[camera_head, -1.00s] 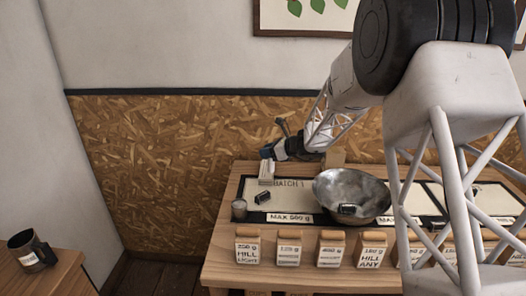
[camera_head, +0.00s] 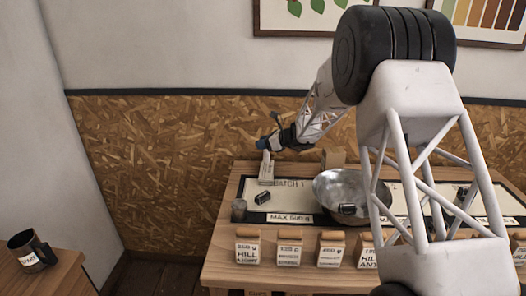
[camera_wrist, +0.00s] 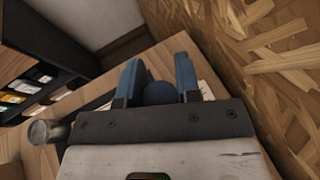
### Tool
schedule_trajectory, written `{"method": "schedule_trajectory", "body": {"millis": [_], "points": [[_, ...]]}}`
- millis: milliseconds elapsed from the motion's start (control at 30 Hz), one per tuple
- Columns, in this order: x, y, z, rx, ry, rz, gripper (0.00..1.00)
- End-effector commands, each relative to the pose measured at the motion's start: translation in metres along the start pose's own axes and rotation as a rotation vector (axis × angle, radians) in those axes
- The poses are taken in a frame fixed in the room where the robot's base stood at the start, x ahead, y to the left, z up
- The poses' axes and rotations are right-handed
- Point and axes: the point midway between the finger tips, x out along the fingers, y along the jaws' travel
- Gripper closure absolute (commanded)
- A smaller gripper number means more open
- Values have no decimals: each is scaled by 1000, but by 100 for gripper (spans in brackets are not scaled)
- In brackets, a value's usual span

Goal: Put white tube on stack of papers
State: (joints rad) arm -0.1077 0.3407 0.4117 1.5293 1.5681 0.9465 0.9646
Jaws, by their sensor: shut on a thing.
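My gripper (camera_head: 264,144) is above the back left of the table, its blue fingers pointing down. It is shut on the white tube (camera_head: 266,160), which hangs below the fingers, roughly upright. In the wrist view, a dark blue rounded end (camera_wrist: 158,93), seemingly the tube's cap, sits between the two fingers. A small pale patch lies directly below the tube on the board; I cannot tell whether it is the stack of papers. I also cannot tell whether the tube's lower end touches anything.
A metal bowl (camera_head: 336,184) stands right of the gripper, a small dark item (camera_head: 262,198) and a grey cup (camera_head: 239,210) in front. Several labelled bags (camera_head: 289,249) line the table's front edge. A chipboard wall (camera_head: 170,160) rises close behind. A dark mug (camera_head: 30,252) is far left.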

Motion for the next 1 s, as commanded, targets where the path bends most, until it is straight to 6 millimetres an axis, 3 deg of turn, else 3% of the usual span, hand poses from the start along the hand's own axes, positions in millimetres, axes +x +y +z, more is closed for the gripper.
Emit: {"method": "schedule_trajectory", "body": {"millis": [167, 533, 1000], "points": [[1, 0, -2, 1, 0, 0, 91], [13, 0, -31, 1, 0, 0, 91], [14, 0, -35, 0, 0, 0, 91]]}}
